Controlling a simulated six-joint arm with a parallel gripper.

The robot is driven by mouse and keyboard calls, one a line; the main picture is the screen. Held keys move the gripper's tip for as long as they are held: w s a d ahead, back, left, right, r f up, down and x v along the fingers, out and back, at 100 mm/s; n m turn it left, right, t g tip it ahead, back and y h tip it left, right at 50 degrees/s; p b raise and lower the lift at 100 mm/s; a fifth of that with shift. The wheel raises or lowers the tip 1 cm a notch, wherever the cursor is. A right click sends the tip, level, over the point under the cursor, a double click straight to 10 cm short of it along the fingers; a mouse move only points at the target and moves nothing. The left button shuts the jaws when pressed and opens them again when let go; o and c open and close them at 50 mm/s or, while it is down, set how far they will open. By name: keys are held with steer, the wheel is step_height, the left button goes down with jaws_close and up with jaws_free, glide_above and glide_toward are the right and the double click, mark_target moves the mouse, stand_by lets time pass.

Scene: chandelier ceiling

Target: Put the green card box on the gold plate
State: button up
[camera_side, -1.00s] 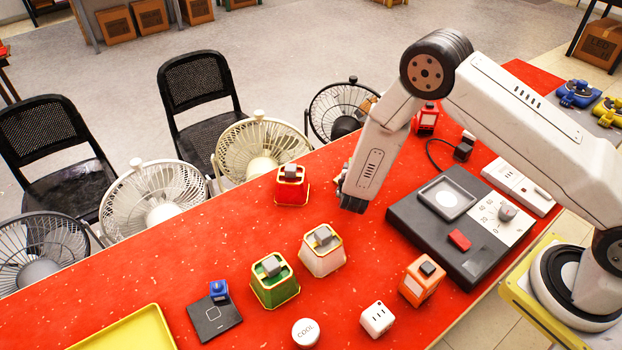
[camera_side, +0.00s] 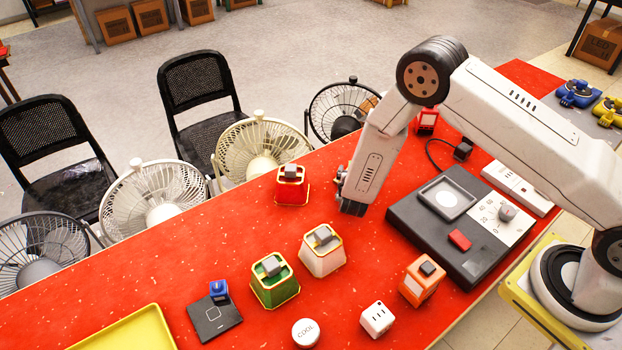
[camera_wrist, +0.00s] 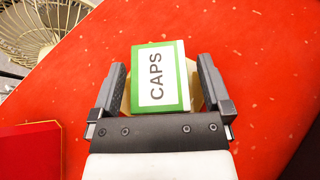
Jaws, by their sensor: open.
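The fingers are spread, one on each side of the box. The gold plate (camera_wrist: 196,88) shows as a pale gold edge on both sides of the box, mostly hidden under it.
On the red table (camera_side: 230,285) stand a red holder (camera_side: 291,187), a white holder (camera_side: 322,252) and a green holder (camera_side: 274,284). A dark device (camera_side: 410,232) is right of my gripper. A yellow tray (camera_side: 130,332) lies front left. Fans (camera_side: 165,195) stand along the far edge.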

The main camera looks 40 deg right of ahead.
steer(key=shift+r, duration=0.15)
steer(key=v, duration=1.2)
stand_by(0.5)
steer(key=s+d+r+m+g, duration=0.1)
steer(key=s+d+m+g, duration=0.1)
steer(key=s+m+g, duration=0.1)
steer(key=s+d+r+m+g+y, duration=0.1)
steer(key=s+d+r+m+g, duration=0.1)
steer(key=m, duration=0.3)
steer(key=s+d+r+m+g, duration=0.2)
steer(key=s+d+m+g, duration=0.1)
steer(key=s+m, duration=0.1)
steer(key=shift+s+d+r+m+g+y, duration=0.3)
steer(key=shift+s+g+y, duration=0.1)
steer(key=shift+s, duration=0.1)
steer(key=s+a+r+m+t+y, duration=0.1)
steer(key=s+r+m+y, duration=0.3)
steer(key=m, duration=1)
step_height(320, 180, up, 3)
steer(key=t+y, duration=0.1)
steer(key=y, duration=0.2)
steer(key=shift+a+r+y, duration=0.15)
steer(key=shift+a+y, duration=0.15)
steer(key=shift+a, duration=0.1)
